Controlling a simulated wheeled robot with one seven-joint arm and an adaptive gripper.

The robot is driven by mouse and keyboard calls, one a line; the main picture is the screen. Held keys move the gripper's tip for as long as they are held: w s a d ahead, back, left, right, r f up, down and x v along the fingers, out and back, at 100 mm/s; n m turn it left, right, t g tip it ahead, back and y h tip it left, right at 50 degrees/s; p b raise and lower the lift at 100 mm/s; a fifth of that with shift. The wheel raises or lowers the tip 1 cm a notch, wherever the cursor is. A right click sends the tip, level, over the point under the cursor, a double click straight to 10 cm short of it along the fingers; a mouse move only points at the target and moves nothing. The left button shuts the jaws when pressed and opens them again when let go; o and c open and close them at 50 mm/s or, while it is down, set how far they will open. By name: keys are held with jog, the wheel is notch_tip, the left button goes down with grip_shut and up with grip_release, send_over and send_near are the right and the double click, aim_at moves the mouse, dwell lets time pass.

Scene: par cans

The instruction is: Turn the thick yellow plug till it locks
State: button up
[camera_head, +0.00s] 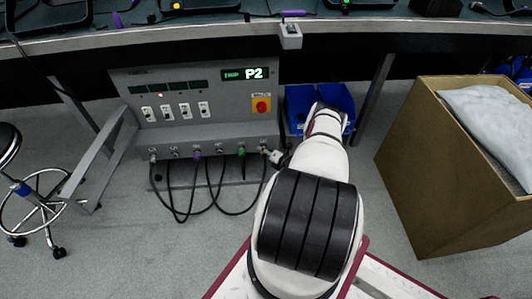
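A grey power box (200,110) with a lit "P2" display stands under the workbench, with a row of cabled sockets along its lower front. Small plugs show there, among them a purple plug (197,154) and a green plug (241,151). At the right end of the row, a small pale plug (264,149) sits by a socket; its yellow colour is not clear at this size.
Black cables (190,205) hang in loops below the sockets. Blue bins (318,100) stand right of the box, partly behind my arm. A large cardboard box (440,190) with a grey bag (488,120) is at right, a stool (30,200) at left. Floor before the box is clear.

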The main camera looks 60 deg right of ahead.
jog(key=v, duration=1.2)
